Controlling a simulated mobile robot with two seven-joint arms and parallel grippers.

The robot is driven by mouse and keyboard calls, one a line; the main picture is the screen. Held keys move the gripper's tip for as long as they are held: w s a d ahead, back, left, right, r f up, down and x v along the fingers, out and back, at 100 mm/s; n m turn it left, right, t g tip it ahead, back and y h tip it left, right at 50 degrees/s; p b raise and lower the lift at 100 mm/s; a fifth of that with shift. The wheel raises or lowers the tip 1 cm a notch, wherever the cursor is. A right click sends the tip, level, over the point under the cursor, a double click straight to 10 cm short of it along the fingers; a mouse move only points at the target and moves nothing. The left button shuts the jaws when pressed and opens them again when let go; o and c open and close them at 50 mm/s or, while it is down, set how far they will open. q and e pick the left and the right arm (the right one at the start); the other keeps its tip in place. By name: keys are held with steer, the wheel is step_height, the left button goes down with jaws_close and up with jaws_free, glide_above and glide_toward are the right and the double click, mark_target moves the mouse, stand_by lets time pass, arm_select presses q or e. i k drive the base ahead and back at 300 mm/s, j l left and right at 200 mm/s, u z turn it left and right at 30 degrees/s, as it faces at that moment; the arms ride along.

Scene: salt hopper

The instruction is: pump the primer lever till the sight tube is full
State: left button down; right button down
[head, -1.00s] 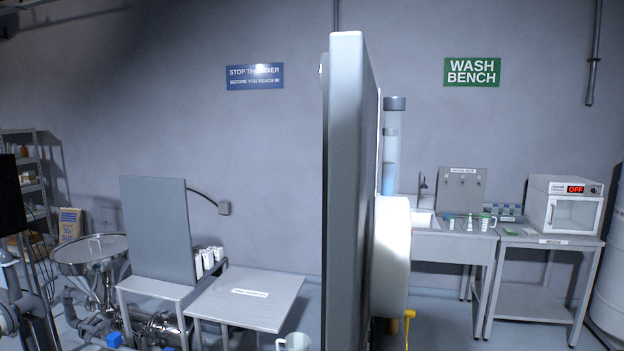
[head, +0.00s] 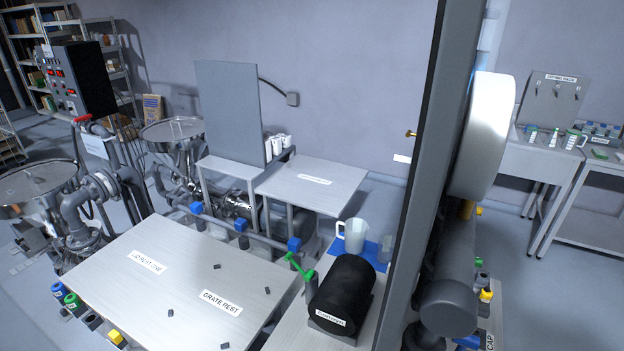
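Neither of my grippers is in the head view. I cannot tell which part is the primer lever. A green handle (head: 298,266) stands on the pipework beside a black cylindrical unit (head: 342,295), and a red handle (head: 82,119) shows at the far left. Only a narrow strip of what looks like the sight tube (head: 488,40) shows at the top right, beside the tall grey panel (head: 432,150). Its liquid level cannot be read here.
A flat metal table (head: 180,285) marked "GRATE REST" fills the lower left. Steel hoppers (head: 38,185) stand behind it. A white drum (head: 487,135) and benches (head: 545,165) are on the right.

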mark_target(307, 276)
steer(key=i+j+z, duration=0.3)
steer(key=z, duration=0.15)
steer(key=i+j+z, duration=0.2)
steer(key=j+z, duration=0.3)
steer(key=i+j+z, duration=0.1)
steer(key=j+z, duration=1.25)
steer(key=j, duration=0.2)
steer(key=k+j+z, duration=0.15)
steer(key=j+z, duration=0.35)
steer(key=k+j+z, duration=0.2)
steer(key=j+z, duration=0.25)
